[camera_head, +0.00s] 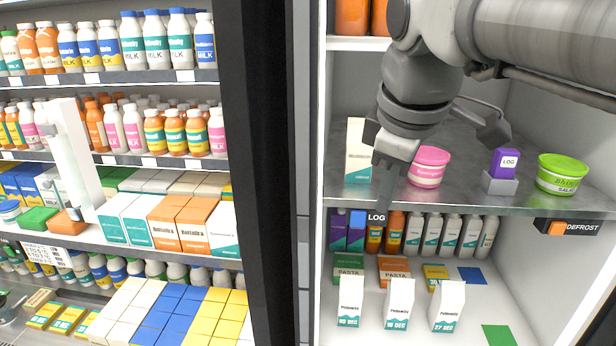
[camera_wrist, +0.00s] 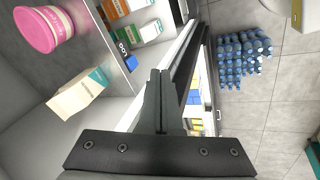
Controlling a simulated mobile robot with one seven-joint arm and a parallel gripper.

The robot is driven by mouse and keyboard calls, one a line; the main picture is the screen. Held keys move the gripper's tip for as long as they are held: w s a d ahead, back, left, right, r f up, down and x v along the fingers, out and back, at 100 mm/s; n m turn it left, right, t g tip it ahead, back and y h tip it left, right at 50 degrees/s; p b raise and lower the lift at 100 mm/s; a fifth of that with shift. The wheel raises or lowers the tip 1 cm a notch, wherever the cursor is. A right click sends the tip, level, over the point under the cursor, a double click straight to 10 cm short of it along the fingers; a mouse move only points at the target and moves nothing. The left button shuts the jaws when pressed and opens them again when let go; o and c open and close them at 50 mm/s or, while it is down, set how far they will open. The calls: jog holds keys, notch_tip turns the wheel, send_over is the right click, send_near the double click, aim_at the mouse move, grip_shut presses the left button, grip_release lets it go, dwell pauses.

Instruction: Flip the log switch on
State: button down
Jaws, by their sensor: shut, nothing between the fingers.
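The log switch is a small blue rocker (camera_head: 357,219) beside a dark plate lettered LOG, on the front edge of the middle shelf. In the wrist view its blue rocker (camera_wrist: 130,62) shows beside the LOG lettering, left of my fingers. I cannot tell which way the rocker is set. My gripper (camera_head: 381,207) is shut and empty, pointing down in front of the shelf edge close to the LOG plate. The shut fingers (camera_wrist: 160,76) show in the wrist view, apart from the rocker. Contact with the plate cannot be told.
Bottles and cartons stand below.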

aim_at(359, 221)
jog(key=w+n+b, duration=0.1)
jog(key=w+a+f+n+b, duration=0.1)
jog(key=n+b, duration=0.1)
jog(key=w+f+n+b, duration=0.1)
jog(key=w+b, duration=0.1)
jog(key=shift+a+f+n, duration=0.2)
jog(key=shift+a+n, duration=0.15)
jog(key=shift+n, duration=0.05)
jog(key=shift+w+f, duration=0.1)
jog(key=b+x, duration=0.1)
jog(key=x, duration=0.2)
jog(key=w+b+x, duration=0.1)
jog(key=x, duration=0.3)
jog(key=b+x, duration=0.1)
jog(key=x, duration=0.3)
jog(key=shift+w+d+r, duration=0.25)
jog(key=shift+w+d, duration=0.1)
jog(key=shift+w, duration=0.1)
jog(key=shift+w+d, duration=0.1)
jog(key=shift+w, duration=0.55)
